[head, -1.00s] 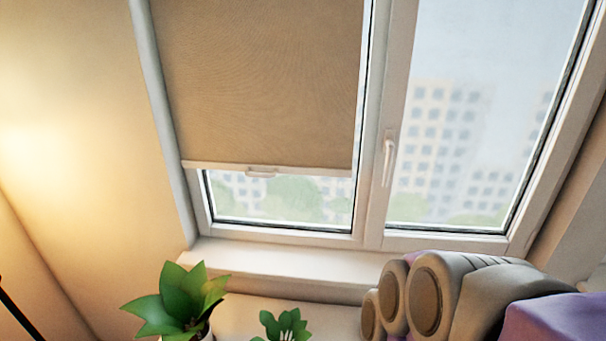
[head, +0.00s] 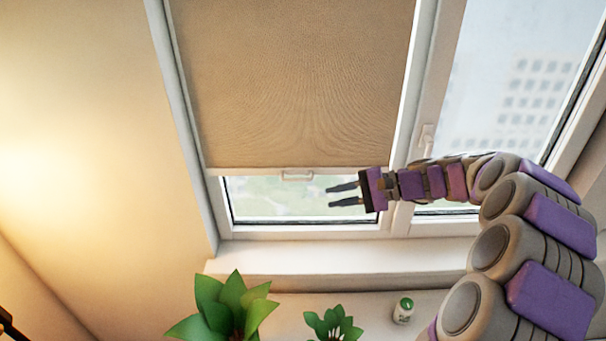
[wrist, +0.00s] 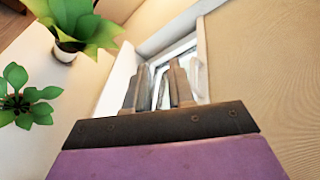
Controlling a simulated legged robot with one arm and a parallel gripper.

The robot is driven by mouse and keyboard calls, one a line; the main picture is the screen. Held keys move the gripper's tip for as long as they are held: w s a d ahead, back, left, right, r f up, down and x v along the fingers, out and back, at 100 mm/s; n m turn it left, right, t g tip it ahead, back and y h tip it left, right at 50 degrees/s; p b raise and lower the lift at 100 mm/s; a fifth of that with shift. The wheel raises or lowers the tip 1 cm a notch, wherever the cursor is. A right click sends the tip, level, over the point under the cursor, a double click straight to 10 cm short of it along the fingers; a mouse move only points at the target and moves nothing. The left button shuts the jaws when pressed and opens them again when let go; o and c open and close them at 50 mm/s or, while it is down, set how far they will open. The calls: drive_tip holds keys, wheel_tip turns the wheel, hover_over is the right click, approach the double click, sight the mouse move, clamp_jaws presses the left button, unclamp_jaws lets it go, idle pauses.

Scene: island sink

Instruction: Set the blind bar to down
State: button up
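The tan blind (head: 290,80) covers most of the left window pane, with a strip of glass bare below it. Its pale bottom bar (head: 240,170) runs across the pane, with a small handle (head: 297,176) near the middle. My gripper (head: 343,194) is to the right of the handle and slightly lower, pointing left. Its two fingers are apart with nothing between them, and it does not touch the handle. In the wrist view the open fingers (wrist: 160,85) point toward the window frame, and the blind (wrist: 260,70) fills the right side.
The window sill (head: 340,256) lies below the pane. Two potted plants, a larger one (head: 222,305) and a smaller one (head: 333,324), stand under the sill. A small white container with a green top (head: 403,311) stands to their right. The window handle (head: 427,138) is on the right frame.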

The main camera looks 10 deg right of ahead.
sight(297, 181)
drive_tip(key=w+d+m+t, duration=0.2)
drive_tip(key=w+d+t, duration=0.1)
drive_tip(key=w+d, duration=0.2)
drive_tip(key=x, duration=1.4)
drive_tip(key=shift+s+a+r, duration=0.2)
drive_tip(key=shift+s+a, duration=0.1)
drive_tip(key=shift+a, duration=0.05)
drive_tip(key=shift+w+d+f, duration=0.2)
drive_tip(key=shift+w, duration=0.35)
drive_tip(key=shift+a, duration=0.8)
drive_tip(key=shift+c, duration=0.2)
drive_tip(key=shift+a, duration=0.1)
drive_tip(key=shift+c, duration=0.7)
drive_tip(key=shift+d, duration=0.3)
clamp_jaws()
